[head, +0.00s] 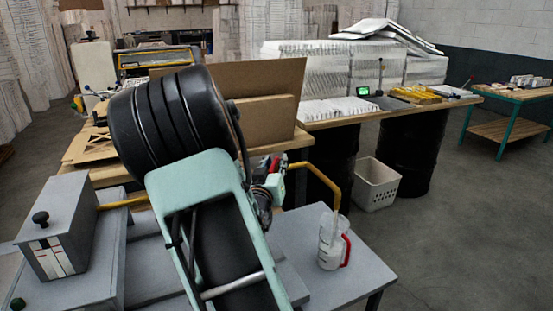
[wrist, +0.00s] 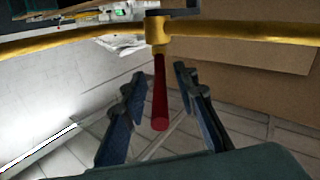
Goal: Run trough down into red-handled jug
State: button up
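The red-handled jug (head: 328,246) is clear and stands upright on the grey table under the yellow pipe's (head: 332,170) downturned end. What it holds is too small to tell. A grey box (head: 62,225) with a black knob on top and a marked front panel is at the left; it looks like the trough, and the pipe runs from it. In the wrist view, a red lever (wrist: 160,95) sticks out from a yellow valve (wrist: 157,30), crosswise to the pipe. My gripper (wrist: 160,78) is open, with its fingers apart on either side of the lever. In the head view my arm hides the pipe's middle.
Brown boards (head: 265,90) stand upright behind the pipe. A white basket (head: 376,184) and black drums are on the floor beneath the rear bench. Floor to the right of the jug's table is clear. My arm covers much of the table.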

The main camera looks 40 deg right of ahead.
jog(key=shift+x, duration=1.4)
jog(key=shift+c, duration=0.4)
